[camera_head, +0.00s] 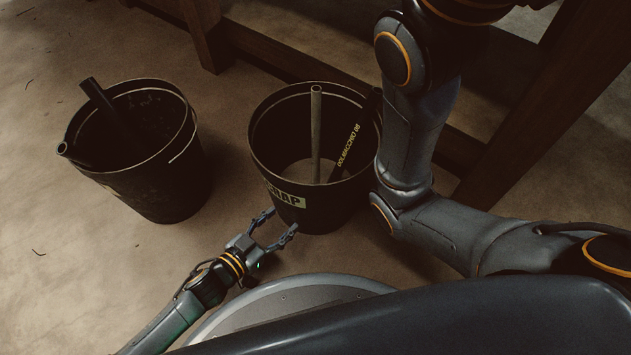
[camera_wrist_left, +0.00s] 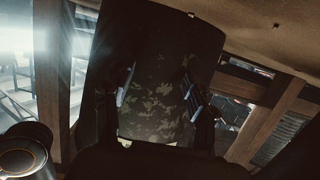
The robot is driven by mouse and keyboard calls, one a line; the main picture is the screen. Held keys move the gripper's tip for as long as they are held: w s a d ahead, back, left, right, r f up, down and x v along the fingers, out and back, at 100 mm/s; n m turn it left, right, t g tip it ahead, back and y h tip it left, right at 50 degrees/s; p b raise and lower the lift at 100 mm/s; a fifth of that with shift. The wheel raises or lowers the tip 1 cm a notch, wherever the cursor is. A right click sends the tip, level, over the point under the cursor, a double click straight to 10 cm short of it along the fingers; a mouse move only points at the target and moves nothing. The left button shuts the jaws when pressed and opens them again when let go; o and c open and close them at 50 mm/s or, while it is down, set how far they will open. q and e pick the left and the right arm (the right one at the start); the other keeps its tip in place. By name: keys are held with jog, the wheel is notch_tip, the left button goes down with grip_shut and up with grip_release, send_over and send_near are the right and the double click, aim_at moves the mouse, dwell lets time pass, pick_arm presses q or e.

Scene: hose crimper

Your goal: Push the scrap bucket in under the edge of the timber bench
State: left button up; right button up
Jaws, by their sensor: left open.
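The scrap bucket (camera_head: 312,210) is black, round and upright on the floor, with a pale label partly reading "RAP" on its near side. Hose pieces (camera_head: 316,135) stand in it. The timber bench (camera_head: 300,68) is behind it, with a low beam close to the bucket's far rim. My left gripper (camera_head: 276,228) is open, its fingertips at the near lower side of the bucket; contact cannot be told. In the left wrist view the dark bucket wall (camera_wrist_left: 165,80) fills the space between and beyond the fingers. My right gripper is out of view.
A second black bucket (camera_head: 180,190) with dark hose pieces stands to the left, apart from the first. A bench leg (camera_head: 207,35) stands behind. My right arm crosses close to the scrap bucket's right side. Open floor lies at the left.

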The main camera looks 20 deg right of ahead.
aim_at(287, 214)
pick_arm(q)
jog(key=shift+w+d, duration=0.1)
jog(key=shift+w+d, duration=0.55)
jog(key=shift+d, duration=0.2)
jog(key=shift+w+d, duration=0.55)
jog(key=shift+d, duration=0.2)
jog(key=shift+w+d+b, duration=0.25)
jog(key=shift+w+d, duration=0.5)
jog(key=shift+d, duration=0.3)
jog(key=shift+w+d+b, duration=0.2)
jog(key=shift+w+d, duration=0.5)
jog(key=shift+d, duration=0.3)
jog(key=shift+a, duration=0.1)
jog(key=s+a+p, duration=0.2)
jog(key=a, duration=0.1)
jog(key=shift+s+a, duration=0.15)
jog(key=shift+s, duration=0.1)
jog(key=shift+s+a+p, duration=0.4)
jog(key=shift+s+a, duration=0.1)
jog(key=shift+a, duration=0.25)
